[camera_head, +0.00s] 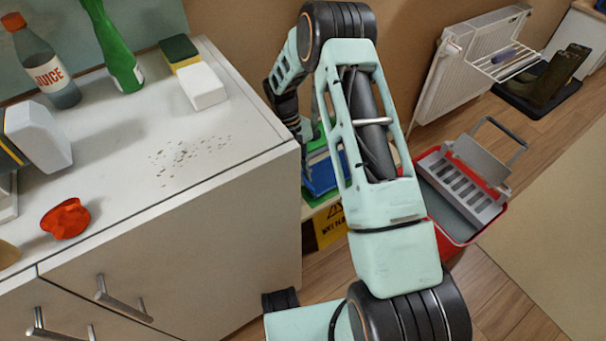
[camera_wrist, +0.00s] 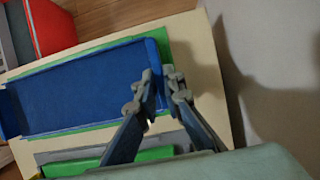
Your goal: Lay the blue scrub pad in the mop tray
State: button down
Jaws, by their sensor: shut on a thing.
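The blue scrub pad (camera_wrist: 90,88) is a flat blue rectangle with a raised-looking border. In the wrist view it lies over a green sheet or pad on a beige board. My gripper (camera_wrist: 165,84) is shut on its right edge, one finger on each side. The blue pad (camera_head: 322,176) also shows in the head view, partly behind my arm; the fingertips are hidden there. The likely mop tray is the grey slotted tray (camera_head: 459,187) in the red bucket, right of my arm. I cannot tell if the pad is lifted.
A beige board (camera_wrist: 210,75) lies under the pad, beside a pale wall or panel. A yellow warning sign (camera_head: 329,226) stands below. The white cabinet (camera_head: 225,150) is left of my arm. A radiator (camera_head: 465,62) and a boot tray (camera_head: 520,98) are at back right.

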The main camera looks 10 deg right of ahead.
jog(key=shift+f+b, duration=0.55)
jog(key=shift+f, duration=0.25)
dwell(0.9)
jog(key=c, duration=2)
grip_release()
